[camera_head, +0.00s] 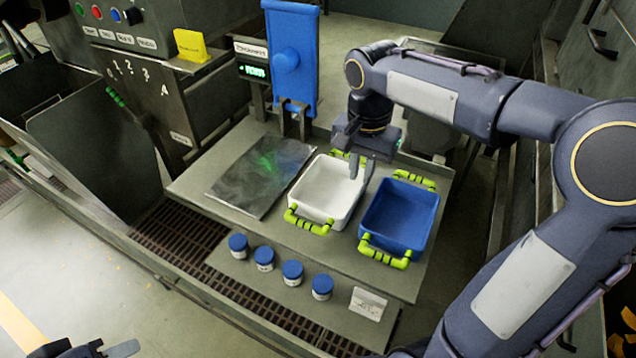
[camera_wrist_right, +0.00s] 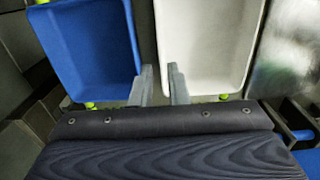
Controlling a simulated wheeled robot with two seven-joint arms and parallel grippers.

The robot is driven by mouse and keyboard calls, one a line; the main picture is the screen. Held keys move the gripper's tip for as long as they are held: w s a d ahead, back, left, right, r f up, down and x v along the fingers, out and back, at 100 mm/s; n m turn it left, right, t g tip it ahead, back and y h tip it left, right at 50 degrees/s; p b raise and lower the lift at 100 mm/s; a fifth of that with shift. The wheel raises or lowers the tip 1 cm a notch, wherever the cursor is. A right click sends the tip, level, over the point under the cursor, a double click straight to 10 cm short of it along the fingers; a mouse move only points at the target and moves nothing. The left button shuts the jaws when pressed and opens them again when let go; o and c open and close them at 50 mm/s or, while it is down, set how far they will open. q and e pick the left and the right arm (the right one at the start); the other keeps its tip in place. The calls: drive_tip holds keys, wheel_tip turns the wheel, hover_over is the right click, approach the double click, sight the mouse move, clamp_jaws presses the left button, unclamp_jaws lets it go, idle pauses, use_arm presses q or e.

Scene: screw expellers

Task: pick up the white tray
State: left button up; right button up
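The white tray (camera_head: 326,192) with green handles sits on the grey work surface, left of a blue tray (camera_head: 402,213). It looks empty. My right gripper (camera_head: 358,152) is over the white tray's far right part, its fingers pointing down. In the right wrist view, the two fingers (camera_wrist_right: 162,86) are apart, one by the gap between the trays and one over the white tray (camera_wrist_right: 210,45). The tray's side edge lies between them, and I cannot tell if they touch it. My left gripper (camera_head: 95,350) shows only partly at the bottom left edge.
A metal plate (camera_head: 260,176) lies left of the white tray. Several blue-lidded jars (camera_head: 292,271) and a small white card (camera_head: 368,304) stand in front. A blue upright device (camera_head: 291,60) rises behind. The blue tray (camera_wrist_right: 88,45) is close beside the right gripper.

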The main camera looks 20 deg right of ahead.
sight(357, 194)
drive_tip(key=f, duration=0.6)
drive_tip(key=shift+s+a+f, duration=0.15)
drive_tip(key=shift+a+f, duration=0.05)
drive_tip(key=shift+f, duration=0.15)
clamp_jaws()
drive_tip(key=shift+r, duration=0.1)
drive_tip(key=shift+r, duration=0.55)
drive_tip(key=s+r, duration=0.1)
drive_tip(key=r, duration=0.1)
drive_tip(key=s+r, duration=0.2)
drive_tip(key=r, duration=0.1)
drive_tip(key=s+r, duration=0.2)
drive_tip(key=shift+a+r, duration=0.3)
drive_tip(key=shift+r, duration=0.05)
drive_tip(key=s+a+r+b, duration=0.1)
drive_tip(key=s+r, duration=0.3)
drive_tip(key=s, duration=0.5)
